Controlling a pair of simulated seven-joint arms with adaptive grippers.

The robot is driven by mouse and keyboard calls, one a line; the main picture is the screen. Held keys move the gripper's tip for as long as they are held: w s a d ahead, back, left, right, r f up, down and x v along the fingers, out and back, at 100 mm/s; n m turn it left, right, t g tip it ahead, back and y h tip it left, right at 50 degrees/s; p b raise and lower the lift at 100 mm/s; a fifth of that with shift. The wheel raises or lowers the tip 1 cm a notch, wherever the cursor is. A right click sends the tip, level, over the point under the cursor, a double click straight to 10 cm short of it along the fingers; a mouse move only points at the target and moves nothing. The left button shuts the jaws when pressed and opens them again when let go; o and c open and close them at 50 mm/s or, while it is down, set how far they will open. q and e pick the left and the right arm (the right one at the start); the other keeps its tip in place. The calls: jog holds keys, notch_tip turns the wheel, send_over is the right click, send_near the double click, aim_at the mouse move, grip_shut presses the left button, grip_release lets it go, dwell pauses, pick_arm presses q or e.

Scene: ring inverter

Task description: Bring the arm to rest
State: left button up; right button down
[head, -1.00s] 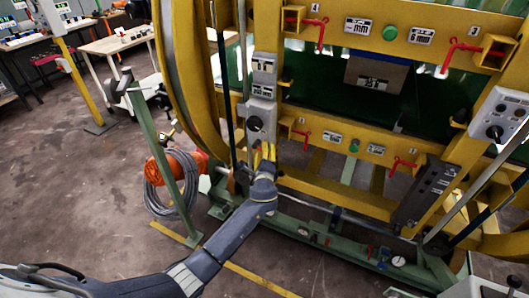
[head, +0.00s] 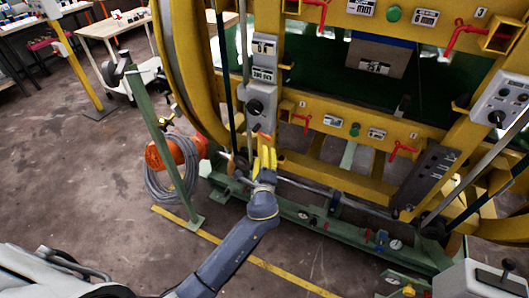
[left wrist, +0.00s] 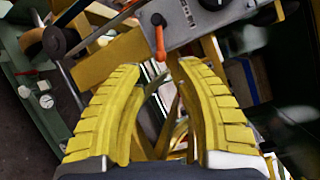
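My left gripper (head: 265,158), with yellow ribbed fingers, is in front of the lower part of the ring inverter's left column. In the left wrist view its two fingers (left wrist: 162,68) stand apart, with nothing held between them. The grey control panel (head: 261,95) with a black knob is just above the fingertips in the head view. A small orange-red lever (left wrist: 158,37) hangs from this panel, beyond the fingertips and apart from them. My right gripper does not show in either view.
The yellow inverter frame (head: 330,180) has several red handles. Its green base (head: 325,224) runs along the floor. A green post (head: 160,150) stands left of my gripper, beside an orange and grey hose reel (head: 172,165). The floor (head: 95,190) at left is clear.

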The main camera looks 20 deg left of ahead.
pick_arm(q)
jog(key=shift+s+d, duration=0.1)
dwell(0.5)
jog(key=s+d+f+n+g+h, duration=0.1)
jog(key=s+f+n+g+h, duration=0.15)
jog(key=f, duration=1.15)
jog(key=s+d+f+n+g+h, duration=0.1)
jog(key=s+f+n+g+h, duration=0.2)
jog(key=f, duration=1.1)
jog(key=s+a+f+n+g, duration=0.2)
jog(key=s+f+n+g, duration=0.15)
jog(key=s+f, duration=0.8)
jog(key=s+a+f+n+g, duration=0.2)
jog(key=s+f+n, duration=0.1)
jog(key=s+f, duration=0.6)
jog(key=s+a+f+n+g, duration=0.1)
jog(key=s+a+f+n, duration=0.15)
jog(key=s+f, duration=0.7)
jog(key=s+a+f+g, duration=0.1)
jog(key=s, duration=1.1)
jog(key=s+a+n+g, duration=0.1)
jog(key=s+a+g, duration=0.1)
jog(key=s, duration=1)
jog(key=shift+a+f+g+y, duration=0.25)
jog(key=shift+f+g+y, duration=0.1)
jog(key=shift+y, duration=0.1)
